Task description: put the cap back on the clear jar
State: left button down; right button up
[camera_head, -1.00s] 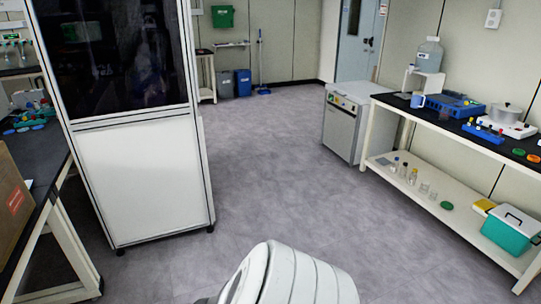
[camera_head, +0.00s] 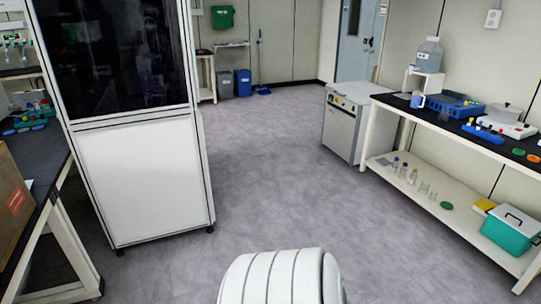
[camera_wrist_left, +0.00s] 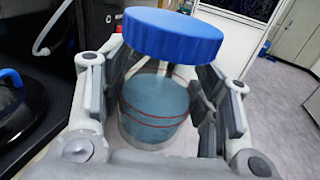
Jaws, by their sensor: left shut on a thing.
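In the left wrist view a round blue cap (camera_wrist_left: 172,38) shows at the top, above a clear bluish jar (camera_wrist_left: 152,110) with red rings around its body. The jar looks upright between the fingers of my left gripper (camera_wrist_left: 163,80), which is shut on it. The cap is right over the jar, slightly tilted in the picture. I cannot tell whether it is seated on the rim, as the neck is mostly hidden. The left gripper does not show in the head view, and my right gripper is in neither view.
A tall white cabinet with a dark window (camera_head: 140,185) stands at left, beside a black-topped table (camera_head: 48,180). A bench with labware (camera_head: 470,128) and a lower shelf (camera_head: 440,215) is at right. The grey floor (camera_head: 285,170) between them is clear.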

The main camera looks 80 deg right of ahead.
pick_arm(q)
jog(key=shift+r, duration=0.1)
jog(key=shift+w+a+r+t, duration=0.1)
jog(key=shift+w+a+t, duration=0.05)
jog(key=shift+a+t, duration=0.15)
jog(key=w+a+r+n+t+y, duration=0.1)
jog(key=a+n+t+y, duration=0.2)
jog(key=a+n+y, duration=0.5)
jog(key=a+y, duration=0.3)
jog(key=a, duration=0.2)
jog(key=shift+w+a+r+t+y, duration=0.25)
jog(key=shift+w+r+t+y, duration=0.05)
jog(key=shift+w+r, duration=0.1)
